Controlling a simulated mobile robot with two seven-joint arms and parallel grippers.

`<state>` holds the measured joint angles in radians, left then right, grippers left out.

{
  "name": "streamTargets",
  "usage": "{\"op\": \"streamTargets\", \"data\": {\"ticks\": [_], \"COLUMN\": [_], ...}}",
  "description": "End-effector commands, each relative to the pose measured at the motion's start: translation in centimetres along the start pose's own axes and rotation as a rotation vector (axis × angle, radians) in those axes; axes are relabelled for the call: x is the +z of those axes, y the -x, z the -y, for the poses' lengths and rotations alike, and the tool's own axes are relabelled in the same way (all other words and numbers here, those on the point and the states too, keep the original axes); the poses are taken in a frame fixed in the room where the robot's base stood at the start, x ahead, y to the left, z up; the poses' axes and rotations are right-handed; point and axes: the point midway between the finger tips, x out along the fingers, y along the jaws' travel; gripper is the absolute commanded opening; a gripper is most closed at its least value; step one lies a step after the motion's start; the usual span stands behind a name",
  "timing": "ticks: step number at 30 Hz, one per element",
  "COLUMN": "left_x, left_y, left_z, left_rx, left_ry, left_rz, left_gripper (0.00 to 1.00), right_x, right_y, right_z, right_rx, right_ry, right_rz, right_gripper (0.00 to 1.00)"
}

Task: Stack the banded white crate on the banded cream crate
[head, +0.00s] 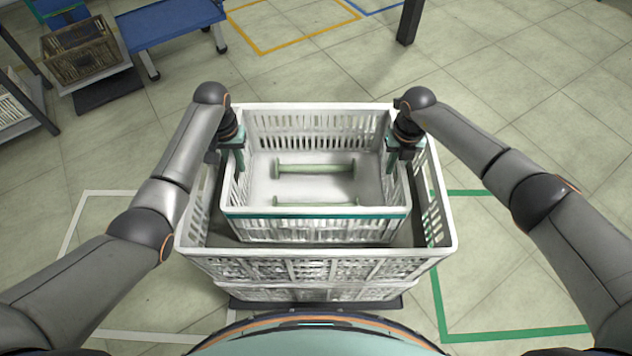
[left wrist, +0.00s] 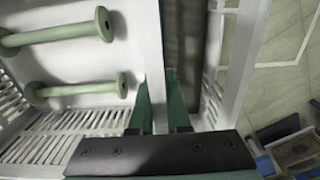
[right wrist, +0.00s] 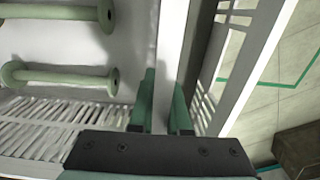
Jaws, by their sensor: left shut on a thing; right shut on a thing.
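A white slotted crate with a green band along its front rim (head: 315,214) is held level between my grippers, and I take it for the banded white crate. Two pale green bobbins (head: 315,167) lie in it. My left gripper (head: 231,150) is shut on its left wall, and my right gripper (head: 403,150) is shut on its right wall. In the left wrist view (left wrist: 160,85) and right wrist view (right wrist: 166,88), the fingers straddle the wall. It shows within the opening of a larger pale crate (head: 320,270); whether it touches that crate's floor is hidden. I cannot make out a banded cream crate.
The larger crate stands on a dark low base (head: 245,304) close in front of me. A blue cart (head: 170,22) and a brown crate (head: 80,52) on a trolley are at the back left. A dark post (head: 410,20) stands at the back. The floor to the right is clear.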

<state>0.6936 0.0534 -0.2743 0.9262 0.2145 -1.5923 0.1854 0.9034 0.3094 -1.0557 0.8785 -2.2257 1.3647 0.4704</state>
Motion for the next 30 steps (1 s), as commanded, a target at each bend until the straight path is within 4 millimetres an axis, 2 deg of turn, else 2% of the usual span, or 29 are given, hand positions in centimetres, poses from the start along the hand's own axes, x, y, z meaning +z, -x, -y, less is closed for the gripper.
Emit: {"op": "streamTargets", "data": {"ticks": [8,21,30], "left_x": [-0.1,-0.1,-0.1], "left_y": [1.0,4.6,5.2], "left_z": [0.0,0.0,0.0], "left_rx": [0.0,0.0,0.0], "left_ry": [0.0,0.0,0.0], "left_rz": [-0.003,-0.002,-0.002], "left_gripper": [0.0,0.0,0.0], "right_x": [0.1,0.1,0.1], "right_y": [1.0,4.6,5.2], "right_z": [0.0,0.0,0.0], "right_rx": [0.001,0.001,0.001], "right_ry": [0.0,0.0,0.0], "right_rz": [0.003,0.003,0.003], "right_gripper": [0.0,0.0,0.0]}}
